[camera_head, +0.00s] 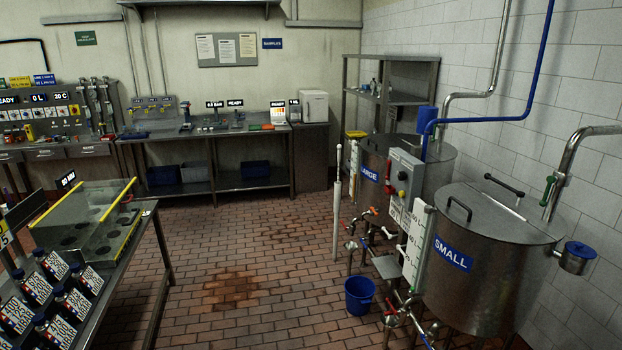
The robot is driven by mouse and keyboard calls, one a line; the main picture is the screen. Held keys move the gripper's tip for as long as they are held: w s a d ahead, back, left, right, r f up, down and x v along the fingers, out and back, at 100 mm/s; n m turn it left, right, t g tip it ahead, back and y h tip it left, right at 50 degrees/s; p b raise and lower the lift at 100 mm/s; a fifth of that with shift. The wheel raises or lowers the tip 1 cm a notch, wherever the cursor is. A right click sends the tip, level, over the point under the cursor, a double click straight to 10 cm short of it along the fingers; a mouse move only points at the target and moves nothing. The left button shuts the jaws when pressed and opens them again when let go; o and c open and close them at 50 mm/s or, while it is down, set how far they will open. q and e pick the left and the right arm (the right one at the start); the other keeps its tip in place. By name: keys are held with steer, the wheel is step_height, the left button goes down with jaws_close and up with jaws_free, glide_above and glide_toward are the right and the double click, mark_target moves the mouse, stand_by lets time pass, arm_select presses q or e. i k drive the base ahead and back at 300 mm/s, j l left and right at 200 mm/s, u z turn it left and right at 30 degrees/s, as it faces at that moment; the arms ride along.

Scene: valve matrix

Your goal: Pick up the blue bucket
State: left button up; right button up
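The blue bucket (359,296) stands upright on the brick floor, just left of the pipes and valves in front of the tank labelled SMALL. Its open top faces up, and it looks empty as far as I can see. Neither of my grippers shows in the head view.
The SMALL tank (488,262) and the LARGE tank (408,150) stand at the right with low pipes and valves. A grey control box (404,180) is between them. A bench (105,270) with bottles is at the left. The brick floor (255,240) between is clear.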

mark_target(360, 290)
steer(key=i+z, duration=0.1)
steer(key=i, duration=0.9)
steer(key=i+j, duration=0.2)
steer(key=i, duration=0.8)
steer(key=l+z, duration=0.05)
